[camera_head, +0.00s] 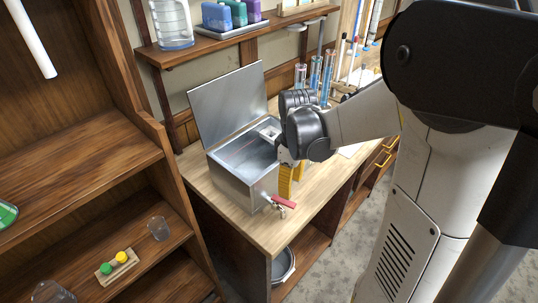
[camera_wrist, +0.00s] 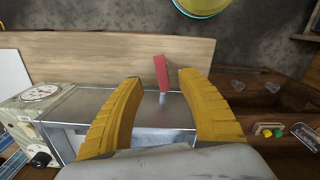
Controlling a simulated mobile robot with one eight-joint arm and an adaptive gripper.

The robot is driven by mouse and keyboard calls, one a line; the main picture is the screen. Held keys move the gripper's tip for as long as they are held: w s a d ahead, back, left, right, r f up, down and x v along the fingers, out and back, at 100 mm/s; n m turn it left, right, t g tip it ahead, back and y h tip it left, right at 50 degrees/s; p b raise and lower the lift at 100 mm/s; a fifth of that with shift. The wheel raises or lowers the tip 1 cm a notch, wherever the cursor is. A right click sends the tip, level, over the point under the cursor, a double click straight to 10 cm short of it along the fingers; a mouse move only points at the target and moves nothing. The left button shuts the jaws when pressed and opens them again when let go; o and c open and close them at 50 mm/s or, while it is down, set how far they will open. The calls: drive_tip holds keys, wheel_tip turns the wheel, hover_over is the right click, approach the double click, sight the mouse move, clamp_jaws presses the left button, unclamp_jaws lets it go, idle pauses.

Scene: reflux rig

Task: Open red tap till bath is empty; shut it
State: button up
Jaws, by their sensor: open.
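The metal bath (camera_head: 233,180) stands on the wooden bench with its lid (camera_head: 228,103) raised. The wrist view shows its metal top (camera_wrist: 88,103) too; I cannot tell how much liquid it holds. The red tap handle (camera_head: 284,202) sticks out sideways low at the bath's front corner, above the brass-coloured spout. My gripper (camera_head: 287,185) is beside the bath, yellow fingers pointing down. In the wrist view my gripper (camera_wrist: 160,80) is open, and the red handle (camera_wrist: 161,72) shows between and beyond the fingertips, apparently untouched.
A metal basin (camera_head: 283,267) sits below the bench. A device with a dial (camera_wrist: 40,95) stands beside the bath. Glass tubes with blue liquid (camera_head: 321,72) stand behind my gripper. A wooden shelf unit (camera_head: 100,170) is at the left.

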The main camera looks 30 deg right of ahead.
sight(289, 203)
drive_tip(key=shift+s+f+b, duration=0.1)
drive_tip(key=shift+f+b, duration=0.5)
drive_tip(key=shift+f, duration=0.15)
wheel_tip(289, 203, down, 7)
drive_tip(key=b, duration=0.5)
drive_tip(key=shift+r, duration=0.15)
drive_tip(key=shift+f+b, duration=0.2)
drive_tip(key=shift+b, duration=0.1)
drive_tip(key=shift+c, duration=0.4)
drive_tip(key=shift+r, duration=0.2)
clamp_jaws()
